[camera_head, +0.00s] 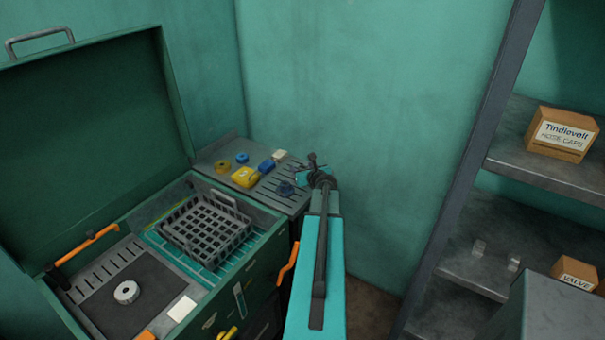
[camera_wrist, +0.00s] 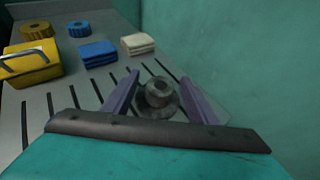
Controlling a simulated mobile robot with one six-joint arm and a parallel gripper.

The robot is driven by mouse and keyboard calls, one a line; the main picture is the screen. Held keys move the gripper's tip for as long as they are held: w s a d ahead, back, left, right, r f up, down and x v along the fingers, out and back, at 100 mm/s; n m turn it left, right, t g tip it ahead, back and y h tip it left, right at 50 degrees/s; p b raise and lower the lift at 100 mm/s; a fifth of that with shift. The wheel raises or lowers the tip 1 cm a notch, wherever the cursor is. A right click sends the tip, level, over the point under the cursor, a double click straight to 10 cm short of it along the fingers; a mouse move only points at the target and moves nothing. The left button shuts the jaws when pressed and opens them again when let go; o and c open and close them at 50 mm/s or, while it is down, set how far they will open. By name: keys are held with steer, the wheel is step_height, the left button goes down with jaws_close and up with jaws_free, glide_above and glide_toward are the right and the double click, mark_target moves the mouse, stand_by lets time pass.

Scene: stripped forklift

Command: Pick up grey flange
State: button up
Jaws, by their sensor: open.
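A grey flange (camera_wrist: 159,97) with a round base and raised hub rests on the slotted grey bench top. In the wrist view it sits between the two purple fingers of my gripper (camera_wrist: 160,77), which are apart. I see no clear contact with either finger. The lower front of the flange is partly hidden by my gripper body in the wrist view.
The open green chest (camera_head: 250,272) holds a wire basket (camera_head: 207,228) and a light grey ring (camera_head: 127,292). A teal wall (camera_head: 340,90) stands close behind.

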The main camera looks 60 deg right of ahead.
stand_by(0.3)
jaws_close()
steer(key=shift+r, duration=0.15)
